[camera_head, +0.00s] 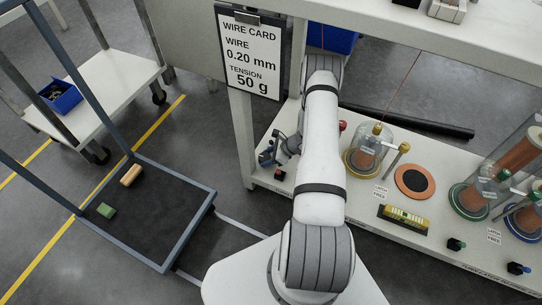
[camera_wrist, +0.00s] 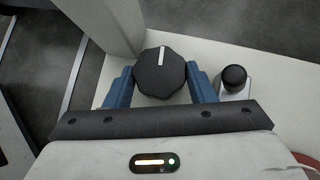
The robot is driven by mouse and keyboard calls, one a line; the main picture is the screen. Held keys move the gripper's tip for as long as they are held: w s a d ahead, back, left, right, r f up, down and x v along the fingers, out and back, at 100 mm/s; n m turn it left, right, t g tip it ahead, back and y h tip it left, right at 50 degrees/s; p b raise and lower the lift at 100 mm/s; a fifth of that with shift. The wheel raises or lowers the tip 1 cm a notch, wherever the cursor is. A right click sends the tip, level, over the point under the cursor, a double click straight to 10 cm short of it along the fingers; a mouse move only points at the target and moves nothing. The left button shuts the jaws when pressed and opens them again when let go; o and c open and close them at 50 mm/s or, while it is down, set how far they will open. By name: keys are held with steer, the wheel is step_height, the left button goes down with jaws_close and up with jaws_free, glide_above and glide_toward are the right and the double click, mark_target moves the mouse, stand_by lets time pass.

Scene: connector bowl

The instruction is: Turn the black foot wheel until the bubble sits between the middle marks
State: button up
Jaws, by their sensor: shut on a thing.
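The black foot wheel (camera_wrist: 160,84) is a faceted dark knob with a white line on top, pointing to the far side in the wrist view. My gripper (camera_wrist: 161,72) has a blue finger on each side of the wheel and is shut on it. In the head view my gripper (camera_head: 268,156) is at the left end of the bench, and I cannot make out the wheel there. The level (camera_head: 403,219) is a yellow-green vial in a dark holder on the bench, right of my arm. Its marks and bubble are too small to read.
A round black knob (camera_wrist: 235,77) on a pale plate stands just right of the wheel. A bench post (camera_wrist: 108,25) rises close on the left. A glass dome (camera_head: 373,150) and an orange disc (camera_head: 414,181) stand farther right on the bench (camera_head: 360,205).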

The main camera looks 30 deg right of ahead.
steer(key=shift+c, duration=0.5)
steer(key=shift+m+t+h, duration=0.3)
steer(key=shift+m+t, duration=0.2)
steer(key=shift+m, duration=0.2)
steer(key=o, duration=0.7)
